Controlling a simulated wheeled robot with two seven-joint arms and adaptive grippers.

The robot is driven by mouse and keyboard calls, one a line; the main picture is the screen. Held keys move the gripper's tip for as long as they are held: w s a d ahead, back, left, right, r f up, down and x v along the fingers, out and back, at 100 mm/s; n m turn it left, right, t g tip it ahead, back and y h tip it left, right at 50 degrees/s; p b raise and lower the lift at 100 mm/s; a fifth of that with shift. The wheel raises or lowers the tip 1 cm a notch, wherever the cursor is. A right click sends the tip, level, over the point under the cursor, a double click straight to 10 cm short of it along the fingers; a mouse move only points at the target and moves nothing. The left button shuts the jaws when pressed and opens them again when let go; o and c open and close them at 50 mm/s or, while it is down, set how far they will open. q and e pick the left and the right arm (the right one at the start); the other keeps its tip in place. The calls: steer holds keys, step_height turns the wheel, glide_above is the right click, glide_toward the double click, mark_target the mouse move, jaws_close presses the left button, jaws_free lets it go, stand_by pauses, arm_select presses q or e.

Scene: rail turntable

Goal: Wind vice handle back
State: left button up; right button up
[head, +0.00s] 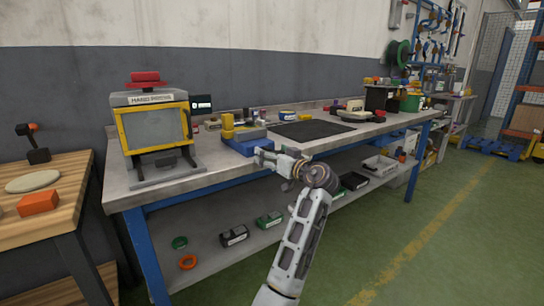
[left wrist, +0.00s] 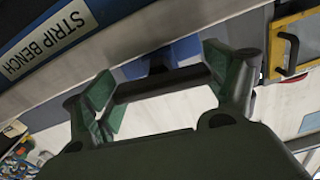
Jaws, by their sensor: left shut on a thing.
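Part of the blue vice (left wrist: 165,57) shows behind the bar. In the head view the handle is too small and covered to make out. My right gripper is not in view.
The workbench (head: 190,182) carries a yellow-framed machine (head: 155,128) left of the vice and a black mat (head: 312,130) to its right. Several small boxes lie on the lower shelf. A wooden table (head: 70,185) stands at the left.

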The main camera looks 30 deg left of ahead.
arm_select(q)
steer(key=o, duration=0.9)
steer(key=shift+c, duration=0.2)
steer(key=shift+r, duration=4.95)
steer(key=shift+d, duration=0.1)
